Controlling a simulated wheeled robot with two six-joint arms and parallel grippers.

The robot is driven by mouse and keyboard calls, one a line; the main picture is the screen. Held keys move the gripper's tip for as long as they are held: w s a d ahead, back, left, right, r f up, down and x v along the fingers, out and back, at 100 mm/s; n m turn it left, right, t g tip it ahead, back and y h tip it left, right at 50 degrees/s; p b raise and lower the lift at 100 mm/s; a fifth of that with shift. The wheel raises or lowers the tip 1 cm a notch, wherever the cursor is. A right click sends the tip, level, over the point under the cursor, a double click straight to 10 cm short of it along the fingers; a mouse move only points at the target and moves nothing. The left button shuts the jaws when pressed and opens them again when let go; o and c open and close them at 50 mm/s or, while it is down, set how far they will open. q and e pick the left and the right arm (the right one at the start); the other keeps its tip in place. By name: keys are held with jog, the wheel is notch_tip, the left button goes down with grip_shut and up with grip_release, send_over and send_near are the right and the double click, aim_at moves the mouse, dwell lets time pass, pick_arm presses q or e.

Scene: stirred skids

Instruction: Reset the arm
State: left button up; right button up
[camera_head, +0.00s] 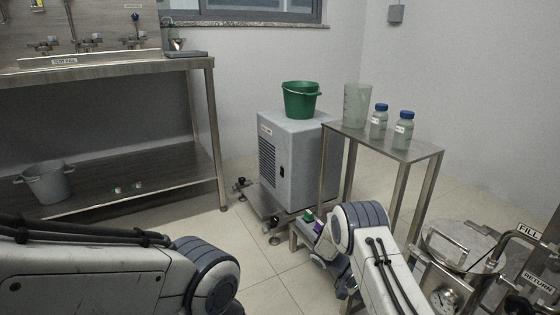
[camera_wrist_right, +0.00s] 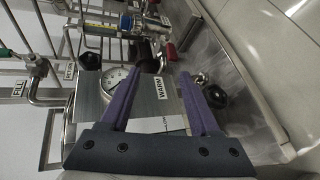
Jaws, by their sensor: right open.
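My right gripper (camera_wrist_right: 158,76) shows in the right wrist view with its two purple fingers spread apart and nothing between them. Behind the fingers is a metal panel (camera_wrist_right: 170,108) with a label reading WARM and a round gauge (camera_wrist_right: 115,79). I cannot tell whether the fingers touch the panel. In the head view my right arm (camera_head: 375,255) reaches in from the lower right, and its gripper is mostly hidden behind the arm. My left arm (camera_head: 90,275) comes in from the left; its gripper is out of view.
A grey cabinet (camera_head: 290,165) on a wheeled skid carries a green bucket (camera_head: 300,100). A steel table (camera_head: 390,145) holds a clear beaker (camera_head: 356,105) and two blue-capped bottles. A steel bench (camera_head: 110,68) stands at the left. A vessel (camera_head: 460,245) with pipes is at the lower right.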

jog(key=s+a+r+n+t+y+p, duration=0.2)
jog(key=a+r+n+p, duration=0.1)
jog(key=a+r, duration=0.6)
jog(key=s+a+r+n+t+y+p, duration=0.3)
jog(key=a+r, duration=0.4)
jog(key=r, duration=0.4)
jog(key=s+a+r+n+t+y+p, duration=0.25)
jog(key=s+a+r+n, duration=0.2)
jog(key=s+r, duration=0.3)
jog(key=s+a+r+n+t+y+p, duration=0.2)
jog(key=s+a+r+n+y+p, duration=0.15)
jog(key=s+a+r, duration=0.4)
pick_arm(q)
notch_tip(320, 180, up, 52)
jog(key=p, duration=3.8)
jog(key=shift+p, duration=0.35)
pick_arm(e)
notch_tip(320, 180, up, 36)
jog(key=s+d, duration=0.1)
jog(key=shift+s+d+r+y, duration=0.15)
jog(key=shift+s+r+y, duration=0.1)
jog(key=shift+s+y, duration=0.15)
jog(key=shift+g, duration=0.25)
